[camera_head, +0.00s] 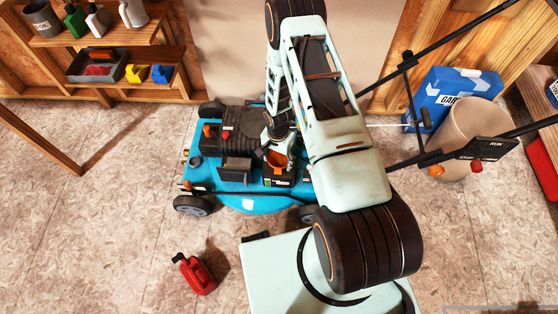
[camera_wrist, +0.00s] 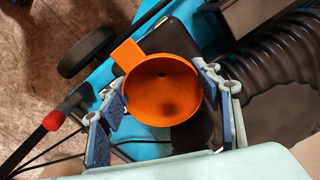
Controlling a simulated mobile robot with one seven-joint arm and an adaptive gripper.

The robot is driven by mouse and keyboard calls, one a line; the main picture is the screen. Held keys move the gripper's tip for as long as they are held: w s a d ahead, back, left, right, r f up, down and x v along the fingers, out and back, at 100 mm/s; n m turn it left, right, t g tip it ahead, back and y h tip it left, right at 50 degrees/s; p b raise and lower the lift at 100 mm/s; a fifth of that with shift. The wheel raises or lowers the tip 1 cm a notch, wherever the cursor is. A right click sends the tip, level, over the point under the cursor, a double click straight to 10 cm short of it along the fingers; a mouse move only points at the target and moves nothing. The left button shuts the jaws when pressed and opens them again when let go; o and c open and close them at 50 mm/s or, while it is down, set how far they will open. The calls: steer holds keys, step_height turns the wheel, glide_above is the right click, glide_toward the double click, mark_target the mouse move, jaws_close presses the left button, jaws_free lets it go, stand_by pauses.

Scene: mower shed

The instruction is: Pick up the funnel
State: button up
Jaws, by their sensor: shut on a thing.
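The orange funnel (camera_wrist: 160,88) is in the middle of the wrist view, its wide mouth facing the camera and its tab pointing to the upper left. My gripper (camera_wrist: 165,105) has a finger on each side of it and is shut on it. In the head view the funnel (camera_head: 277,162) is a small orange shape over the blue mower (camera_head: 248,203), partly hidden by my gripper (camera_head: 276,150). The funnel's spout is hidden, so I cannot tell whether it touches the mower.
A red fuel can (camera_head: 195,273) stands on the floor at the front left. A wooden shelf (camera_head: 95,40) with bottles and bins is at the back left. A beige bin (camera_head: 466,135) and blue bag (camera_head: 440,92) stand at right behind the mower's black handle (camera_head: 440,157). The left floor is mostly clear.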

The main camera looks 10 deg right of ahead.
mark_target(278, 164)
steer(key=shift+r+p, duration=0.35)
steer(key=shift+r, duration=0.25)
step_height(278, 164, up, 2)
steer(key=shift+r+p, duration=0.25)
steer(key=shift+p, duration=0.4)
steer(key=s+r+p, duration=0.1)
steer(key=r, duration=0.1)
steer(key=s+a+r+p, duration=0.1)
steer(key=s+r+p, duration=0.2)
steer(key=r+p, duration=0.1)
steer(key=shift+s+a, duration=0.25)
steer(key=shift+s, duration=0.15)
steer(key=s+a+r+p, duration=0.3)
steer(key=s+r, duration=0.1)
steer(key=s, duration=0.5)
steer(key=shift+w+d+r+p, duration=0.1)
steer(key=shift+r+p, duration=0.85)
steer(key=shift+r, duration=0.55)
steer(key=shift+w+d+r+p, duration=0.1)
steer(key=shift+r+p, duration=0.8)
steer(key=shift+r, duration=0.55)
